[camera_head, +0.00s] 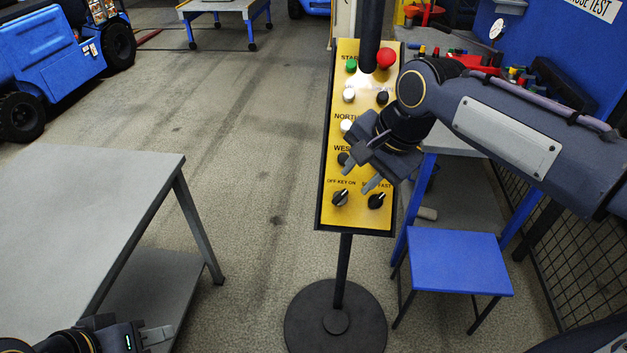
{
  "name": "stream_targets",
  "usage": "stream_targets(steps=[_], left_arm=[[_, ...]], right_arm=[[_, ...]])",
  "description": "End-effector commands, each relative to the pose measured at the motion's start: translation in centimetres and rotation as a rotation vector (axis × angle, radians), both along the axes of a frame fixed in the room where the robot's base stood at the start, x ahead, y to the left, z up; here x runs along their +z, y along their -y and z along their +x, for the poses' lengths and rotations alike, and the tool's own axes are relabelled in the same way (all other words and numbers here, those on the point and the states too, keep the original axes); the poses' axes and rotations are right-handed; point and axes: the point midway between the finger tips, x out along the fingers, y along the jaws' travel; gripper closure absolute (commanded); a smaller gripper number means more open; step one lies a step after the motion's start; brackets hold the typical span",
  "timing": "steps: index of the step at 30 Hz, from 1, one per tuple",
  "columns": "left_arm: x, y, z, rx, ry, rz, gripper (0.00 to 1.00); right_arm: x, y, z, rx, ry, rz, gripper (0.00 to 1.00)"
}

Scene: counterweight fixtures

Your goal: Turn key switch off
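The key switch (341,199) is a black knob low on the left of a yellow control panel (328,218), under the label "OFF-KEY ON". Its ridge looks tilted toward the upper right, but it is too small to read its setting surely. My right gripper (360,175) is in front of the panel, just above the key switch, with its two fingers apart and nothing between them. I cannot tell whether it touches the panel. My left gripper (157,338) is at the bottom left, far from the panel; its fingers are partly cut off and their gap is unclear.
A black speed knob (376,201) sits right beside the key switch. A red button (386,58) and green button (351,65) are at the panel's top. A grey table (90,205) is at left, a blue stool (457,262) at right. Floor between table and panel is clear.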

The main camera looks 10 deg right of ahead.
Motion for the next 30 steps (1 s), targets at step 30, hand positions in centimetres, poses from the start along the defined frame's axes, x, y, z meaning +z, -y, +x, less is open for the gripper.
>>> stream_targets(steps=[30], left_arm=[[0.4, 0.0, 0.0, 0.000, 0.000, 0.000, 0.66]], right_arm=[[-7.1, -2.1, 2.5, -0.008, -0.003, 0.000, 0.75]])
